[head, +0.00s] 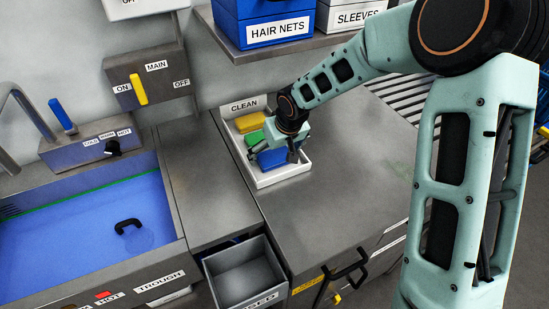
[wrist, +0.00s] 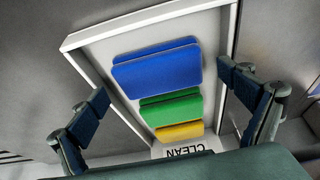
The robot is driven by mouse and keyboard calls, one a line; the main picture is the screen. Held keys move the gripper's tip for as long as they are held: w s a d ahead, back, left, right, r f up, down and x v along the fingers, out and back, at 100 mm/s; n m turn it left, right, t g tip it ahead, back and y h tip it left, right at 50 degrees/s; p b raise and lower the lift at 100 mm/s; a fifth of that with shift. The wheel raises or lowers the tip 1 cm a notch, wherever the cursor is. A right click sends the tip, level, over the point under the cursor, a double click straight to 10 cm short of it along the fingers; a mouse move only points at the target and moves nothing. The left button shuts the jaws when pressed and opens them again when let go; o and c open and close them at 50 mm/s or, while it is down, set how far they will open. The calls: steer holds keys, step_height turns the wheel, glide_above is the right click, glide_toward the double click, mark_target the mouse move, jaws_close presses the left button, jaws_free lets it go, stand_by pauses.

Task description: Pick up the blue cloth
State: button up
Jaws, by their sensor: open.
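A folded blue cloth (wrist: 158,72) lies in a white tray (head: 249,170) labelled CLEAN, at the tray's front end. In the head view the blue cloth (head: 272,159) is partly hidden by my gripper (head: 275,152). A green cloth (wrist: 170,108) and a yellow cloth (wrist: 180,130) lie behind it in the same tray. In the wrist view my gripper's fingers (wrist: 162,105) are spread wide, one on each side of the tray. Nothing is between them in their grip. My gripper is above the tray; its exact height over the cloth is hard to tell.
The steel counter (head: 350,150) right of the tray is clear. An open drawer (head: 243,272) stands in front, and a blue-water trough (head: 80,225) is at left. A shelf with a HAIR NETS bin (head: 272,25) and a SLEEVES box (head: 345,12) is above.

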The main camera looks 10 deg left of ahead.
mark_target(276, 156)
steer(key=c, duration=1.2)
steer(key=shift+c, duration=0.2)
steer(key=shift+r, duration=0.55)
step_height(276, 156, up, 2)
steer(key=shift+r, duration=0.2)
steer(key=s+d+r+p, duration=0.3)
steer(key=s+d+r, duration=0.3)
steer(key=s+r, duration=0.3)
steer(key=shift+s+d+r, duration=0.3)
steer(key=shift+s+d, duration=0.05)
steer(key=shift+s, duration=1.3)
